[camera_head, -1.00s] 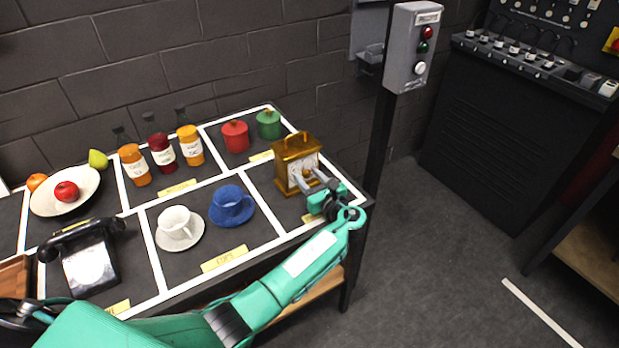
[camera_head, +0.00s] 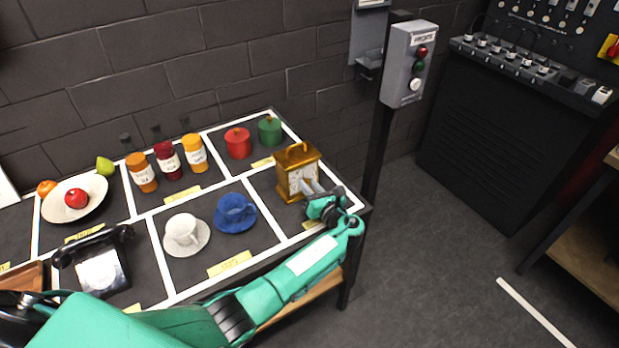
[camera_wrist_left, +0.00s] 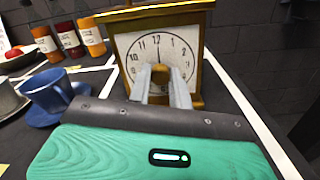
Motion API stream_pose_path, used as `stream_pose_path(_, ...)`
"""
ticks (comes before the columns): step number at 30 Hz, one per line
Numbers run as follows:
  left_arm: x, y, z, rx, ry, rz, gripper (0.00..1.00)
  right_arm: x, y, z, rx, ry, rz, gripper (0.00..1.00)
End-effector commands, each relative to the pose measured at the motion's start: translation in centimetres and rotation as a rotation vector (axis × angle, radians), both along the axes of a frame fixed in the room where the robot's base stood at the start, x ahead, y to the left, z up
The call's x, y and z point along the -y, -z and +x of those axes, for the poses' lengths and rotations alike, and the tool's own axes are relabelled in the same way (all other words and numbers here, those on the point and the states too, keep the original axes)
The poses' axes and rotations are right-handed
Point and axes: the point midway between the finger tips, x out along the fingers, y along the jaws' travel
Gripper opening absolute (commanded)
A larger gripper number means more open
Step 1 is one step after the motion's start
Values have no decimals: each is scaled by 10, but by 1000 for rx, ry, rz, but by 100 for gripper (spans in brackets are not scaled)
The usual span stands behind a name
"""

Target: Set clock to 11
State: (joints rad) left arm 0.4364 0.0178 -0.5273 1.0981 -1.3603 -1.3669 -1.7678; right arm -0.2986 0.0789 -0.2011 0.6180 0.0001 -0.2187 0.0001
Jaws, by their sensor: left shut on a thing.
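The gold-framed clock (camera_head: 297,158) with a top handle stands upright in the table's right front compartment. In the left wrist view its white dial (camera_wrist_left: 138,48) faces me, with 12 at the top and a thin dark hand pointing near 12. My left gripper (camera_head: 312,188) is in front of the dial, and its fingers (camera_wrist_left: 162,76) are shut on a small part at the clock's dial centre. The fingers hide that part and the lower middle of the dial, so I cannot read the other hand.
A blue cup (camera_head: 236,208) and a white cup (camera_head: 181,230) on saucers stand left of the clock. Red (camera_head: 238,144) and green (camera_head: 270,130) pots are behind it. A post with a button box (camera_head: 408,65) rises beyond the table's right edge.

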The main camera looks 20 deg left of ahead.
Motion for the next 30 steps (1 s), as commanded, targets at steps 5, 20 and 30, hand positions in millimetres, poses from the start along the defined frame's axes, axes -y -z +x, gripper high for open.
stream_pose_path(5,0,-7,1,-101,0,80,0,1,-28,0,-1,0,-1,58)
stream_pose_path(20,0,-2,1,-250,0,198,0,0,-52,0,-1,1,-1,58)
stream_pose_path(30,0,-2,1,-255,1,201,0,0,-52,0,-1,1,-1,58)
